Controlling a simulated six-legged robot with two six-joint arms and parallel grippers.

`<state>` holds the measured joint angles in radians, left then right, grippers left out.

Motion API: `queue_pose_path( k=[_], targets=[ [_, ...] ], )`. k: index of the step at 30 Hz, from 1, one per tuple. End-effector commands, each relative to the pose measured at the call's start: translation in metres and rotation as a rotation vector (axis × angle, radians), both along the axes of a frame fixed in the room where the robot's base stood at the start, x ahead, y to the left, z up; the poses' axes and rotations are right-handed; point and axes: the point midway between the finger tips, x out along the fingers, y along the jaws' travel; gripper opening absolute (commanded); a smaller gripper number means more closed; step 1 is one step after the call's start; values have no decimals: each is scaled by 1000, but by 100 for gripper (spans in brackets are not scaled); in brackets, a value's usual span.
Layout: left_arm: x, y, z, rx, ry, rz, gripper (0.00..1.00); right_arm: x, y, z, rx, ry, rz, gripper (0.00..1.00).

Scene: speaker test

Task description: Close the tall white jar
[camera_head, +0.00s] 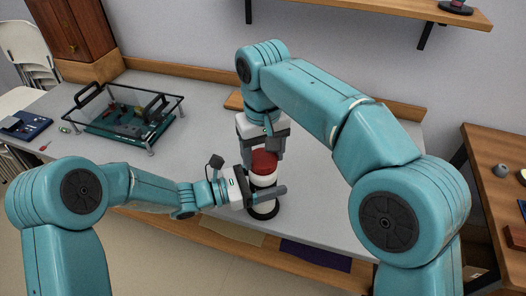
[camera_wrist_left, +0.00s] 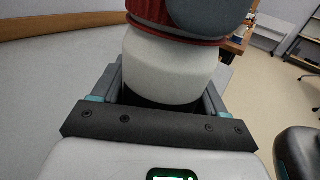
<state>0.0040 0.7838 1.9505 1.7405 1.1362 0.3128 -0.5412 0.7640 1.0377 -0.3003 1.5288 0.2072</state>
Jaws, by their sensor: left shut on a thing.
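The tall white jar (camera_head: 261,181) stands upright on a dark round base (camera_head: 263,212) near the front edge of the table. It also shows in the left wrist view (camera_wrist_left: 168,68). A red lid (camera_head: 263,162) is at its mouth; its red rim (camera_wrist_left: 135,20) shows above the white body. I cannot tell whether it is seated fully. My left gripper (camera_head: 262,189) is shut on the jar's body from the left. My right gripper (camera_head: 263,152) points down from above at the lid, its fingers beside the lid; their hold on it is unclear.
A clear-sided case with black handles (camera_head: 128,112) stands at the back left of the grey table (camera_head: 200,150). A blue tray (camera_head: 25,124) and small items lie at the far left. A wooden side table (camera_head: 490,150) is at the right. A wall shelf (camera_head: 400,8) hangs above.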

Motion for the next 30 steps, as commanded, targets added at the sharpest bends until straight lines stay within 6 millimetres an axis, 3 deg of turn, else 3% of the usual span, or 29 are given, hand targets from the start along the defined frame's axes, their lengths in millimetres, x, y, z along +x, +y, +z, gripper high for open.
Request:
queue_pose_path(
  k=[1, 3, 13, 22, 30],
  targets=[
    [0, 0, 1, -1, -1, 0, 0, 0, 0, 0, 0, -1, 1, 77],
    [0, 0, 1, -1, -1, 0, 0, 0, 0, 0, 0, -1, 1, 94],
    [0, 0, 1, -1, -1, 0, 0, 0, 0, 4, 1, -2, 2, 94],
    [0, 0, 1, -1, -1, 0, 0, 1, 1, 50, 2, -3, 2, 94],
    [0, 0, 1, -1, -1, 0, 0, 0, 1, 72, 1, -2, 3, 94]
  ],
)
